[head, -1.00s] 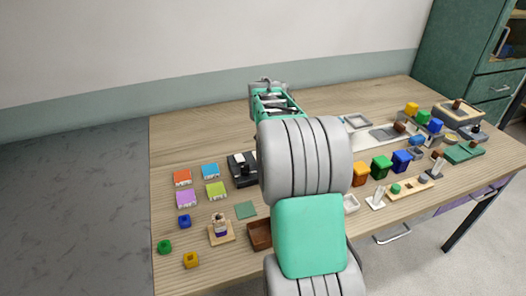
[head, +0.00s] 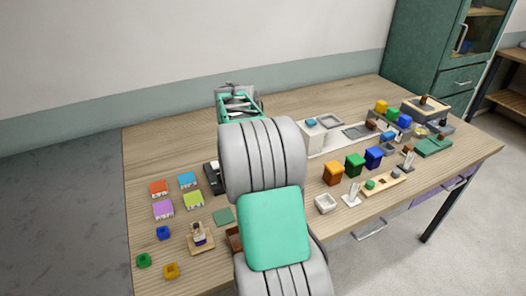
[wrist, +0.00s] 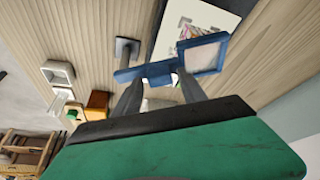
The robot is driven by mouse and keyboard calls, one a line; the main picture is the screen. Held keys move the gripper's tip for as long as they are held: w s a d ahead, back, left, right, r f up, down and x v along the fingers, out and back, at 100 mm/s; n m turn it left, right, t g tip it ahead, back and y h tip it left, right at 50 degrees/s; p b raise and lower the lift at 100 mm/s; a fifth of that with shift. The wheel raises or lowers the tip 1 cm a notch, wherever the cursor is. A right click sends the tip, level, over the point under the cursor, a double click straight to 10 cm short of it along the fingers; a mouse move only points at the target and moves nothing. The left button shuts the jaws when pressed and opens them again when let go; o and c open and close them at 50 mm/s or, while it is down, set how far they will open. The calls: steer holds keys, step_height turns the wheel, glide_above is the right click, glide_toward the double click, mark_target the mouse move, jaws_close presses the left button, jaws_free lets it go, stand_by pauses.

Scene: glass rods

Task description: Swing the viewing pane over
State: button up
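The viewing pane (wrist: 203,54) is a pale square in a blue frame, seen in the wrist view. A blue bar runs from it leftward past my fingertips, near a grey post with a square plate (wrist: 127,46). The pane partly overlaps a white printed sheet (wrist: 205,22) on a dark board. My gripper (wrist: 158,80) has its two dark fingers apart, at the near side of the blue bar. Whether they touch it cannot be told. In the head view my arm hides the pane and the fingertips.
Orange, green (head: 354,165) and blue blocks stand right of my arm, near a white dish (head: 325,203). Coloured tiles (head: 163,209) and small cubes lie at the table's left. A green cabinet (head: 435,45) stands behind right. The table's back left is clear.

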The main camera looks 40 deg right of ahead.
steer(key=shift+o, duration=0.4)
steer(key=shift+a, duration=0.1)
steer(key=shift+r, duration=0.15)
steer(key=v, duration=0.7)
steer(key=shift+r, duration=0.25)
steer(key=shift+a, duration=0.1)
steer(key=s+a+f+n+t+y, duration=0.15)
steer(key=a+n, duration=0.25)
steer(key=a, duration=0.4)
steer(key=s+a+n, duration=0.2)
steer(key=a+n, duration=0.1)
steer(key=a, duration=0.5)
steer(key=s+a+n+t+y, duration=0.15)
steer(key=a+n, duration=0.25)
steer(key=a, duration=0.4)
steer(key=s+a+f+n+y, duration=0.1)
steer(key=s+a+f+n, duration=0.4)
steer(key=s+a, duration=0.3)
steer(key=shift+a+f+y, duration=0.2)
steer(key=shift+a+y, duration=0.1)
steer(key=shift+a, duration=0.8)
